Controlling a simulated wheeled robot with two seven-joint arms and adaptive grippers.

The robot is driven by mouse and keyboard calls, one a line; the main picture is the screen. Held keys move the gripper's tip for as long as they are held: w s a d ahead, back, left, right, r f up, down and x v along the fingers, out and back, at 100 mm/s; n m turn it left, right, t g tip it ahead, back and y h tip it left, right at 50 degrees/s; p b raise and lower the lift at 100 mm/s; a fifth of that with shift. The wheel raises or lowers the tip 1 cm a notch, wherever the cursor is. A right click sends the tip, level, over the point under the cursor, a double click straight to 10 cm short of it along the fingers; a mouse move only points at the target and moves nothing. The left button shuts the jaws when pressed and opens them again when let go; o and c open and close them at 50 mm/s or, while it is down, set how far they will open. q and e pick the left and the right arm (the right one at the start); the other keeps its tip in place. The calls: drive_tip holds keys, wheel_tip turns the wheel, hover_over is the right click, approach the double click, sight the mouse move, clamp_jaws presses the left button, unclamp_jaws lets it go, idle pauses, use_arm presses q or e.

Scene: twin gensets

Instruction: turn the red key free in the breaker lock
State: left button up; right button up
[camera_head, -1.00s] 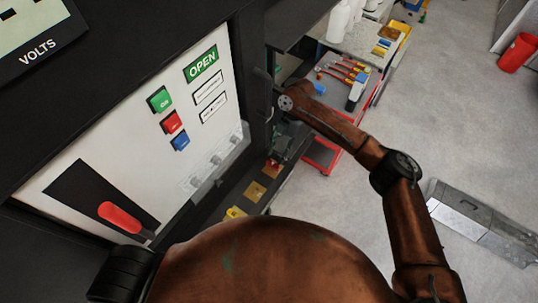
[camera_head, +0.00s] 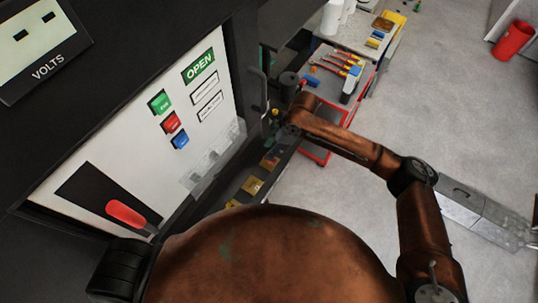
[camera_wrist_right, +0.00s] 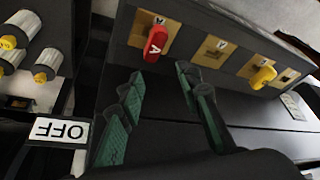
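The red key (camera_wrist_right: 155,43), marked A, stands in a brass lock plate on a dark panel, at the top of the right wrist view. My right gripper (camera_wrist_right: 158,92) is open and empty, its green-padded fingers pointing towards the key. The key's head lies just beyond the fingertips, between their lines and apart from both. In the head view my right gripper (camera_head: 279,137) hangs beside the cabinet over the far end of the lock strip; the red key cannot be made out there. My left gripper is not in view.
A yellow key (camera_wrist_right: 262,77) sits in another plate farther right on the panel. An OFF label (camera_wrist_right: 59,131) and several knobs (camera_wrist_right: 47,64) are at left. The breaker front has a red lever (camera_head: 126,214) and coloured buttons. A red tool cart (camera_head: 317,155) stands behind my right arm.

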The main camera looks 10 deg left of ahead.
drive_tip(key=shift+s+f+m+t, duration=0.1)
drive_tip(key=shift+m+t, duration=0.2)
drive_tip(key=shift+m, duration=0.3)
drive_tip(key=m+p, duration=0.2)
drive_tip(key=d+m+t+p, duration=0.1)
drive_tip(key=m+p, duration=0.1)
drive_tip(key=d+m+t+p, duration=0.1)
drive_tip(key=p, duration=0.2)
drive_tip(key=shift+s+f+m, duration=0.15)
drive_tip(key=shift+s+m, duration=0.25)
drive_tip(key=b+x, duration=0.2)
drive_tip(key=x, duration=0.2)
drive_tip(key=shift+w+f+b, duration=0.1)
drive_tip(key=shift+f+b, duration=0.2)
drive_tip(key=shift+w+a+f+b, duration=0.15)
drive_tip(key=shift+a+f+b, duration=0.15)
drive_tip(key=shift+f, duration=0.35)
clamp_jaws()
